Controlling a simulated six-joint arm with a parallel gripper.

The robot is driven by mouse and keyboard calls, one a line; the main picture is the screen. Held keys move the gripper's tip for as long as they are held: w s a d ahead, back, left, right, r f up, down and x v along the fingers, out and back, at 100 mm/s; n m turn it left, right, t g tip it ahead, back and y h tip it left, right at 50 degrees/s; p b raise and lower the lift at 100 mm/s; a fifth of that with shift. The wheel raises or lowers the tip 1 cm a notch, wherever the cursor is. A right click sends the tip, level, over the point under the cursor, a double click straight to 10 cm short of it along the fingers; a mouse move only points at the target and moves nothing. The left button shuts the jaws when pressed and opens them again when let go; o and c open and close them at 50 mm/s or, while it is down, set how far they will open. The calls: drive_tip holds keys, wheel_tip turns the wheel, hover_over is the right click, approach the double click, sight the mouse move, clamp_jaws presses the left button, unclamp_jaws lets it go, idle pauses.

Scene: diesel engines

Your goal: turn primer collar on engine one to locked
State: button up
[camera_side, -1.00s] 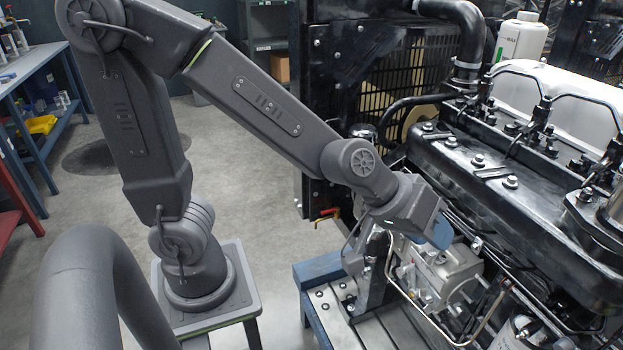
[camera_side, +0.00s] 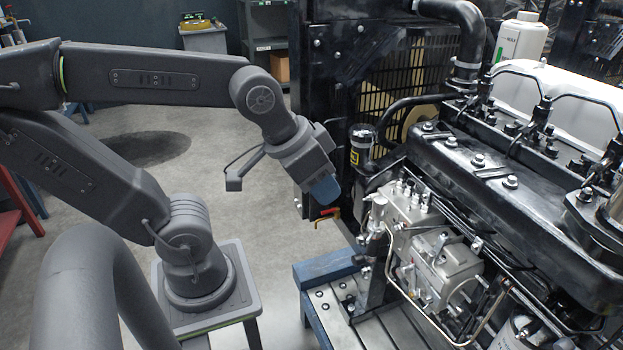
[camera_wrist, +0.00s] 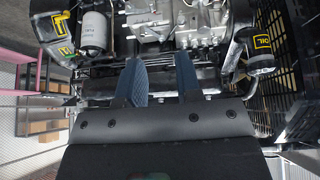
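The engine (camera_side: 510,200) fills the right of the side view. Its silver fuel pump (camera_side: 435,262) carries several small fittings and pipes, and also shows at the top of the wrist view (camera_wrist: 180,20). A small upright metal cylinder (camera_side: 377,212) stands at the pump's left end; I cannot tell whether it is the primer or how its collar is turned. My gripper (camera_side: 327,192) is left of the pump, apart from it, pointing down and right. In the wrist view its two blue fingers (camera_wrist: 161,78) are spread with nothing between them.
A black cap with a yellow label (camera_side: 361,150) stands behind the pump, close to my gripper; it reads OIL in the wrist view (camera_wrist: 262,45). A red-handled valve (camera_side: 329,212) is just below my fingers. A blue-edged stand (camera_side: 322,270) lies below.

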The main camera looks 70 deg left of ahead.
drive_tip(key=shift+s+a+y, duration=0.3)
drive_tip(key=shift+s+a, duration=0.25)
drive_tip(key=shift+f, duration=0.1)
drive_tip(key=m+t+y, duration=0.9)
drive_tip(key=m+y, duration=0.2)
drive_tip(key=m, duration=1.8)
approach(367, 241)
drive_tip(key=x, duration=1.1)
